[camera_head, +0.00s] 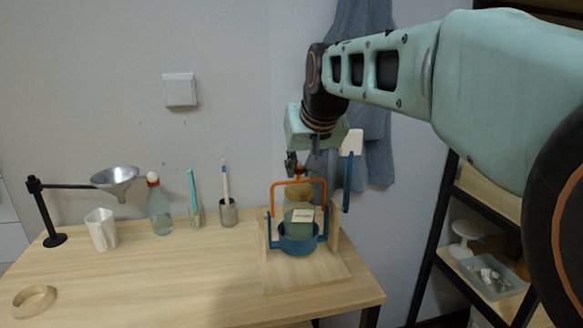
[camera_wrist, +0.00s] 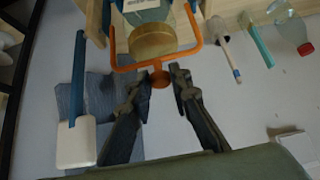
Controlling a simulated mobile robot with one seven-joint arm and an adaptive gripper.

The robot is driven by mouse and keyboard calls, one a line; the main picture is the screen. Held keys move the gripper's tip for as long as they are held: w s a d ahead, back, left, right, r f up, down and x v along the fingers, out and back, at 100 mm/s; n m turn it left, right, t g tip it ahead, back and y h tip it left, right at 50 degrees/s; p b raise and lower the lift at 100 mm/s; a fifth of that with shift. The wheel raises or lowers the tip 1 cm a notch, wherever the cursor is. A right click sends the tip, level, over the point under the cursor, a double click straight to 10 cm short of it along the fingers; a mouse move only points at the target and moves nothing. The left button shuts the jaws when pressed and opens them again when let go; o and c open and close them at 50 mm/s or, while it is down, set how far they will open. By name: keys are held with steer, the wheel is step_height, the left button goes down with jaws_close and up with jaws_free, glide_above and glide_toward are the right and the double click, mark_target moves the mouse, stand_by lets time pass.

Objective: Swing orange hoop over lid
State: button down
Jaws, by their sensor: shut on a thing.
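The orange hoop (camera_head: 298,181) stands around a jar (camera_head: 299,229) in a blue holder (camera_head: 299,246). The jar has a tan lid (camera_head: 299,195) and a white label. In the head view the hoop's crossbar shows just above the lid. In the wrist view the hoop (camera_wrist: 126,68) runs past the edge of the lid (camera_wrist: 153,40), and an orange knob sticks out from its middle. My gripper (camera_wrist: 157,76) is shut on the hoop at this knob, one finger on each side. In the head view my gripper (camera_head: 292,166) is small and partly hidden.
The holder sits in a wooden stand (camera_head: 335,222) at the table's right end. A white paddle with a blue handle (camera_head: 347,186) rises close on the right. A cup with a brush (camera_head: 228,214), a bottle (camera_head: 159,209) and a funnel (camera_head: 116,180) stand left. The front table is mostly clear.

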steer(key=shift+s+f, duration=0.4)
steer(key=shift+f, duration=0.15)
steer(key=c, duration=1.8)
jaws_free()
steer(key=shift+w+r, duration=0.1)
steer(key=shift+r, duration=0.25)
step_height(320, 180, up, 10)
steer(key=shift+d+f, duration=0.1)
steer(key=shift+f, duration=0.1)
